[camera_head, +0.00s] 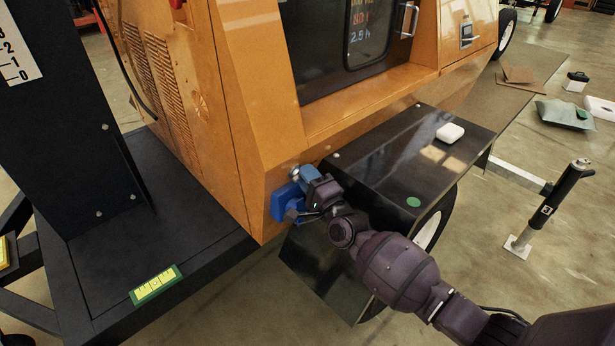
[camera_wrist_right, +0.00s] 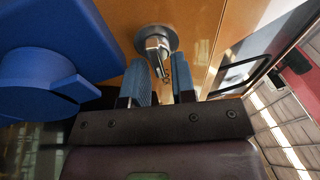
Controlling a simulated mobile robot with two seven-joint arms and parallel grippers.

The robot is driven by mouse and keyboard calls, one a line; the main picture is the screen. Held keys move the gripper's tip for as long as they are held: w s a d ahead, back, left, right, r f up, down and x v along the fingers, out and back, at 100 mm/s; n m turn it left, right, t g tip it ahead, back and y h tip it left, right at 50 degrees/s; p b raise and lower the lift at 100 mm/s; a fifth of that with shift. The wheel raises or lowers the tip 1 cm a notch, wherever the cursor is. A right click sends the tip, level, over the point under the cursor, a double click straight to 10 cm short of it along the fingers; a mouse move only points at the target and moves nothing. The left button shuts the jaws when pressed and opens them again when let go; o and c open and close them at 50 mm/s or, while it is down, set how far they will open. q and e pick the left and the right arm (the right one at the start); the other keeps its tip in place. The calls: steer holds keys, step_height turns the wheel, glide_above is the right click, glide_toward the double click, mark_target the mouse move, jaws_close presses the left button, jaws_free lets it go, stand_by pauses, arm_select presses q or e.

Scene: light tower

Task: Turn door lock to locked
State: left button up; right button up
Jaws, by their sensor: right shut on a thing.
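The door lock (camera_wrist_right: 155,38) is a round silver fitting on the orange panel, with a metal key or lever piece (camera_wrist_right: 158,58) sticking out toward my right gripper (camera_wrist_right: 163,80). The two blue ribbed fingers stand on either side of this piece and are shut on it. In the head view the lock (camera_head: 295,172) shows as a small silver spot at the lower corner of the orange housing, and my right gripper (camera_head: 304,178) reaches it from the right. The exact angle of the key piece is hard to tell. My left gripper is not in view.
A blue box-like fitting (camera_head: 285,204) sits just below the lock; in the wrist view it fills the left (camera_wrist_right: 50,60). A black fender (camera_head: 395,150) with a white object (camera_head: 450,133) lies right of the gripper. A black post (camera_head: 550,205) stands farther right.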

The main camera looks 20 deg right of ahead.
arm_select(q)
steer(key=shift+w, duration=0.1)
arm_select(e)
steer(key=shift+f+m, duration=0.1)
steer(key=shift+m, duration=0.2)
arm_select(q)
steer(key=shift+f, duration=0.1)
arm_select(e)
steer(key=o, duration=0.7)
steer(key=shift+c, duration=0.2)
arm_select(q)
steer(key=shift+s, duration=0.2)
arm_select(e)
steer(key=shift+s, duration=0.15)
arm_select(q)
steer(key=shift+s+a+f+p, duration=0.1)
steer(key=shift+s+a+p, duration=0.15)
steer(key=shift+p, duration=0.4)
arm_select(e)
steer(key=v, duration=1)
steer(key=shift+s, duration=0.35)
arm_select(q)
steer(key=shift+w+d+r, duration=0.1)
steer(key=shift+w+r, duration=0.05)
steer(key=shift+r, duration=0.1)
arm_select(e)
steer(key=shift+f, duration=0.1)
